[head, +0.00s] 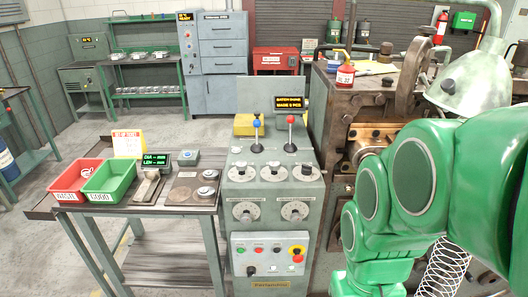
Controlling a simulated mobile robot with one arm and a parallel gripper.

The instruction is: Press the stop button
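The control panel (268,279) is a light plate low on the front of the grey-green console. A small red button (276,250) sits in its upper row, right of a green button (240,251). A larger red mushroom button (297,258) stands out on a yellow base (297,250) at the panel's right side. Labels on the panel are too small to read, so I cannot tell which red button is marked stop. My green arm fills the right side, right of the panel and apart from it in the picture. My gripper is not in view.
The console (272,190) carries dials, a blue-topped lever (256,122) and a red-topped lever (290,121). A side table left of it holds a red bin (75,184) and a green bin (107,183). A coiled spring (445,268) shows at bottom right. Floor shows left.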

